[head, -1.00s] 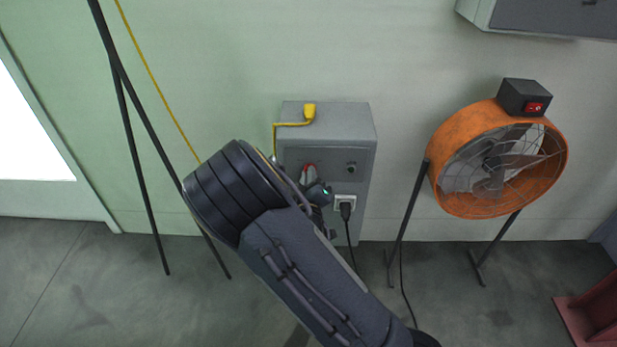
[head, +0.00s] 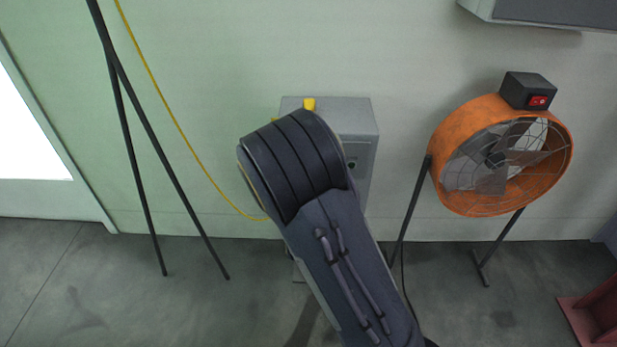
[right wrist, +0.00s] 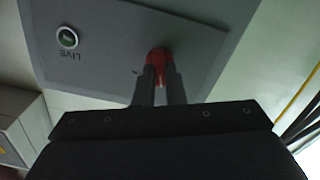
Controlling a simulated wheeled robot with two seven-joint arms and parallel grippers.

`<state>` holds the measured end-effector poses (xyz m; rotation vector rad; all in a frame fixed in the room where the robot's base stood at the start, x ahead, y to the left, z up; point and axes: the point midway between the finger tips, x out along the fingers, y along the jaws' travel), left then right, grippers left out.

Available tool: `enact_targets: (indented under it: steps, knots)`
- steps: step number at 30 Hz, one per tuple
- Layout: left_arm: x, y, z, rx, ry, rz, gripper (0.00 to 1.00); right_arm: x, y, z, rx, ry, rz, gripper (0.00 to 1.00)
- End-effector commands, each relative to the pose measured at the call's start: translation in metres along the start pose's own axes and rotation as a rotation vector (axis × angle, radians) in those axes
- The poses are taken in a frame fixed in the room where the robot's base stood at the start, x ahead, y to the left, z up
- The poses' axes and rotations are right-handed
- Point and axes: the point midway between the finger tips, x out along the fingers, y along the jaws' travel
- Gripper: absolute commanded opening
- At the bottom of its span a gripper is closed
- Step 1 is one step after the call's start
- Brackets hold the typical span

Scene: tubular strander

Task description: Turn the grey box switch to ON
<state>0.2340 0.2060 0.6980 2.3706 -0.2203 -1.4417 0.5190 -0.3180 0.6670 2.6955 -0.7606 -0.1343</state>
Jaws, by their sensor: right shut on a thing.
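The grey box (head: 355,115) stands against the wall in the head view, mostly hidden behind my right arm. In the right wrist view its grey front panel (right wrist: 105,50) fills the upper part and looks turned over. A red switch handle (right wrist: 158,56) sits on that panel, and my right gripper (right wrist: 159,72) is shut on it. The handle's exact angle and any ON mark cannot be made out. A round indicator (right wrist: 67,38) labelled LIVE is on the same panel. My left gripper is in neither view.
A yellow plug (head: 309,104) rests on the box top, with a yellow cable (head: 175,130) along the wall. Black stand legs (head: 140,150) are at left. An orange fan (head: 500,155) with a red switch (head: 538,101) stands at right. A grey cabinet (head: 550,12) overhangs at upper right.

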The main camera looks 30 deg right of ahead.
Motion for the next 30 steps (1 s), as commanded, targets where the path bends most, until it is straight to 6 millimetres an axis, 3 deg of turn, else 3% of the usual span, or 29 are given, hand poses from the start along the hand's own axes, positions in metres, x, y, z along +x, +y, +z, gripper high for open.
enact_targets:
  steps: [30]
  knots:
    - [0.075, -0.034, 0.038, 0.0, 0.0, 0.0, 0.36, 0.0, 0.003, 0.006, 0.937, 0.0, 0.0, 0.0]
